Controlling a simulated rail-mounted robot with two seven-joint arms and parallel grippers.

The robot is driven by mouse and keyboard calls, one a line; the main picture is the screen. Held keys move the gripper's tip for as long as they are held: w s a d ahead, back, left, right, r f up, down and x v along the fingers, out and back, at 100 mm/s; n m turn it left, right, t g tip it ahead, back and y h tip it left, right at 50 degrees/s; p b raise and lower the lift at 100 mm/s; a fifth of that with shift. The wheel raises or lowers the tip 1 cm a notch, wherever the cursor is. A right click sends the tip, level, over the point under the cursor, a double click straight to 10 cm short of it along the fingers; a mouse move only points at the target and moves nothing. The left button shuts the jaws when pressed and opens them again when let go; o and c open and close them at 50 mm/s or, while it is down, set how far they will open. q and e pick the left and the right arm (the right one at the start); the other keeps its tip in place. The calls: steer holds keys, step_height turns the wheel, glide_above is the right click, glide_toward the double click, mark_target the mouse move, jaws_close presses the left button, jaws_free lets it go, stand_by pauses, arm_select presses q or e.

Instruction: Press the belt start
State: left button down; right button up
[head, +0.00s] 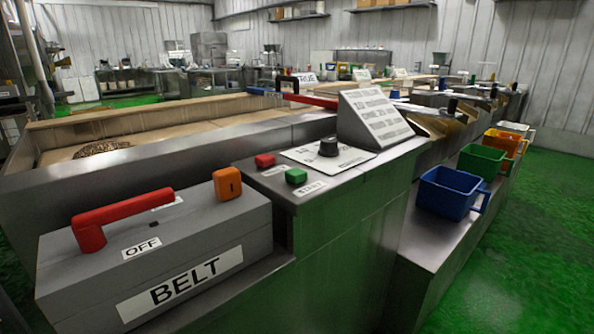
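A green button (296,176) with a START label (311,188) sits on the top of the metal console in the middle of the head view. A red button (265,160) sits just behind it to the left. A grey box labelled BELT (180,289) stands at the lower left. It carries a red lever handle (125,214), an OFF label (141,248) beside the handle, and an orange block (227,184) at its right end. Neither of my grippers is in view, and nothing touches the button.
A black knob (329,147) on a printed plate and a tilted sign (375,119) stand behind the buttons. A blue bin (448,192), a green bin (481,161) and an orange bin (503,143) line the right ledge. A long tan-floored trough (180,130) lies behind the box.

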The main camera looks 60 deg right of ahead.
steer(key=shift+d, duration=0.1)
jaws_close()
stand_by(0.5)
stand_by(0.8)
